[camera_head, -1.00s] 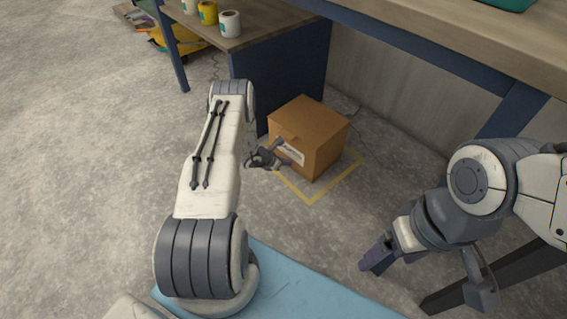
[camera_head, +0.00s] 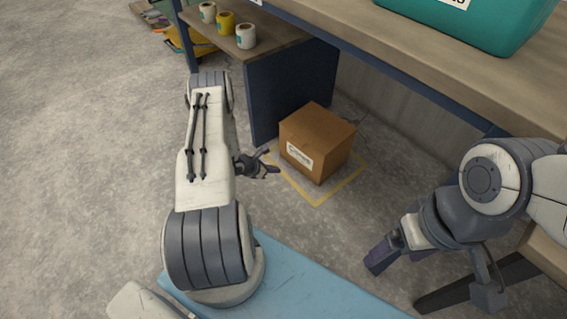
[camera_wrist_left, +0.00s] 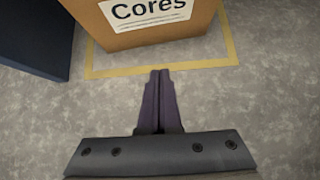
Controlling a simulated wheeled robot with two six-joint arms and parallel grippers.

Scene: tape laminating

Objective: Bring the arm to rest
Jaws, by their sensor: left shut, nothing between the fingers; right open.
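My left arm reaches forward over the floor in the head view. Its gripper (camera_head: 268,170) is at the left of the cardboard box, apart from it as far as I can tell. In the left wrist view the gripper's two purple fingers (camera_wrist_left: 159,76) are shut together with nothing between them. My right gripper (camera_head: 376,262) hangs low at the right, its fingers only partly in view, with nothing seen in it.
The cardboard box (camera_head: 318,140), labelled "Cores" in the wrist view (camera_wrist_left: 150,28), stands inside a yellow floor outline (camera_head: 318,203). A workbench (camera_head: 470,85) with a teal bin (camera_head: 470,22) is behind it. Tape rolls (camera_head: 246,36) stand on a lower shelf (camera_head: 262,48). Floor at left is clear.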

